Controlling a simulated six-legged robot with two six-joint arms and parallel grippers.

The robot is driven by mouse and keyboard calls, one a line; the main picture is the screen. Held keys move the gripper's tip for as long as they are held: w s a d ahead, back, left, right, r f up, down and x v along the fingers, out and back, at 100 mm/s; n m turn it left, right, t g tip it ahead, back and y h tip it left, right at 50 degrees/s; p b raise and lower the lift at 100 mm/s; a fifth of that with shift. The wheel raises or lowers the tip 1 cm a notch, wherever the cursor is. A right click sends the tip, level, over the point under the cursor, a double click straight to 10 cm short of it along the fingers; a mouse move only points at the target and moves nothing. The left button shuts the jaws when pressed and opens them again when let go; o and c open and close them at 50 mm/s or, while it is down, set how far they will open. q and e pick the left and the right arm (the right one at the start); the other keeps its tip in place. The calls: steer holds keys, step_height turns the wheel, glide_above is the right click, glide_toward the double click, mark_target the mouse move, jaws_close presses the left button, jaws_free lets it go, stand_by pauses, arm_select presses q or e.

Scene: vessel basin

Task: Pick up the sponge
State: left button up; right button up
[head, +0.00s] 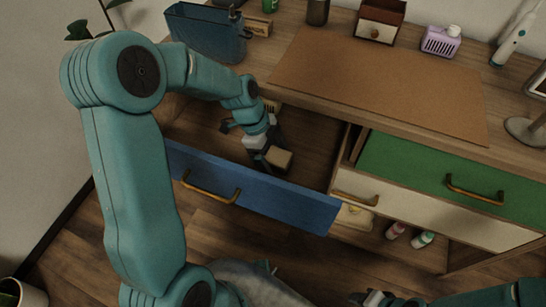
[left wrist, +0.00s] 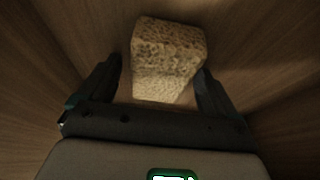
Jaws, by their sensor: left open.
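A tan, porous block-shaped sponge (head: 280,158) lies inside the open blue-fronted drawer (head: 262,192). My left gripper (head: 265,157) reaches down into the drawer at the sponge. In the left wrist view the sponge (left wrist: 167,52) sits between and beyond the fingertips of my left gripper (left wrist: 158,72), which is open. There is a gap on the left finger's side; the right finger is close to the sponge, and I cannot tell whether it touches. My right gripper (head: 374,299) shows only in part at the bottom edge of the head view; its jaws are unclear.
The drawer's walls surround the left gripper. The desk top above holds a brown mat (head: 380,85), a blue bin (head: 205,32), a small drawer box (head: 380,20) and a purple object (head: 440,41). A green-fronted drawer (head: 435,180) is at right. Bottles (head: 422,239) stand on a low shelf.

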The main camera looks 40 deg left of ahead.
mark_target(273, 155)
arm_select(q)
steer(key=shift+f, duration=0.1)
steer(key=c, duration=1)
steer(key=shift+r, duration=0.5)
step_height(273, 155, up, 19)
steer(key=p, duration=0.3)
steer(key=shift+r+p, duration=0.15)
steer(key=shift+p, duration=0.2)
